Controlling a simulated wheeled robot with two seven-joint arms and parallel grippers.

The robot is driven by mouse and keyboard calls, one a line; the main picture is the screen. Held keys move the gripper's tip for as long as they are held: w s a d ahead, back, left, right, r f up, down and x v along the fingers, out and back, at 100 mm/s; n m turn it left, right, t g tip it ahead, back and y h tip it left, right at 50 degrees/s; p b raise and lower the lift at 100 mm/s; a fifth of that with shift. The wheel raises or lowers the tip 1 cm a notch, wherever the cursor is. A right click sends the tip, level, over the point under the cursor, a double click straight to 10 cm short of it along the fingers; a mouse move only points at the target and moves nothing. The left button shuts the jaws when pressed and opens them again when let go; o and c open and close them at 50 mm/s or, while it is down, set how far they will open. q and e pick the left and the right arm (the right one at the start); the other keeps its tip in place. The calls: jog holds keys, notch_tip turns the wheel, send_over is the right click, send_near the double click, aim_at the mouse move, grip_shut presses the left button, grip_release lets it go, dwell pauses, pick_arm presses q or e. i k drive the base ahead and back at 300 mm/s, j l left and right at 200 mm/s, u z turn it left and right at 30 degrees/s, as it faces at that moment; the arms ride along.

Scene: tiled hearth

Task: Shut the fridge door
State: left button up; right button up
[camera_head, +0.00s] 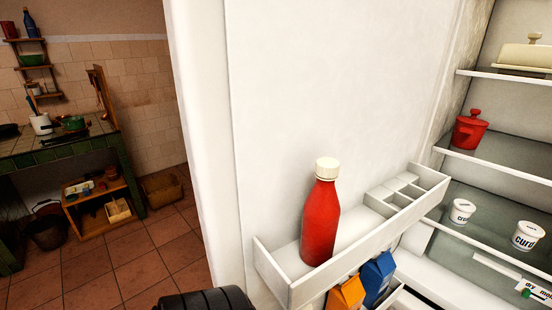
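The fridge door (340,80) stands open, its white inner side facing me and its rounded edge (200,150) toward the room at left. A door shelf (275,275) holds a red bottle (321,215) with a cream cap, standing upright. The fridge interior (500,185) is open to view at right. A dark ribbed part at the bottom edge, left of the door shelf, seems to be mine. Neither gripper's fingers can be seen.
Inside the fridge are a red lidded pot (469,130), white cups (462,211) and a butter dish (526,53). Orange (347,293) and blue (377,277) cartons stand below the door shelf. Left of the door is bare tiled floor (140,262) and a green-tiled counter (60,152).

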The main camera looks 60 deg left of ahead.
aim_at(267, 91)
jog(key=k+j, duration=0.1)
jog(key=j, duration=0.35)
jog(key=j+z, duration=0.15)
jog(key=j, duration=0.25)
jog(key=k+j, duration=0.15)
jog(key=j, duration=0.3)
jog(key=k+j+z, duration=0.15)
jog(key=j, duration=0.25)
jog(key=k+j, duration=0.1)
jog(key=j, duration=0.3)
jog(key=k+j+z, duration=0.15)
jog(key=j, duration=0.25)
